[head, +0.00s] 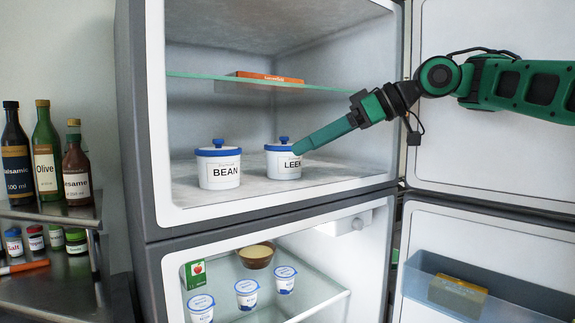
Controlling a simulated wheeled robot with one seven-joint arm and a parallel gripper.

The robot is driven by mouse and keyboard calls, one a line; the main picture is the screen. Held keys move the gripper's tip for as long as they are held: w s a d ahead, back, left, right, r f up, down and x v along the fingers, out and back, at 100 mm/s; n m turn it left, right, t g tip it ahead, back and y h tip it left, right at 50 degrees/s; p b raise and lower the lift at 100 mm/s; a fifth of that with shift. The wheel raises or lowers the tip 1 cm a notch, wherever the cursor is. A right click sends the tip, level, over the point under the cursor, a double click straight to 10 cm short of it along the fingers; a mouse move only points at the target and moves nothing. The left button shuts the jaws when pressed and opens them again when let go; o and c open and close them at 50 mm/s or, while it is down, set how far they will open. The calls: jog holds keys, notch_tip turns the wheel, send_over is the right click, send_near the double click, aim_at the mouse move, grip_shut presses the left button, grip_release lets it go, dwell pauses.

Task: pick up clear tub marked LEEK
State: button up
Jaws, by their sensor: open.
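The tub marked LEEK (283,165) stands upright on the floor of the upper fridge compartment. It looks white with a blue lid and a blue knob, rather than clear. My green gripper (297,150) reaches in from the right, with its tip at the right side of the tub's lid and covering the label's upper right edge. I cannot tell whether it touches the tub. The gripper is open, though its fingers overlap in this view and the gap between them is hidden.
A similar tub marked BEAN (218,168) stands just left of the LEEK tub. A glass shelf (200,77) with an orange box (268,77) is above. The open upper door (500,150) is at right. Small cups (247,293) and a bowl (257,257) sit in the lower compartment.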

aim_at(284, 162)
jog(key=shift+w+a+f, duration=0.85)
jog(key=shift+a+f, duration=0.2)
jog(key=shift+a, duration=0.1)
jog(key=shift+x, duration=2.75)
jog(key=c, duration=1.4)
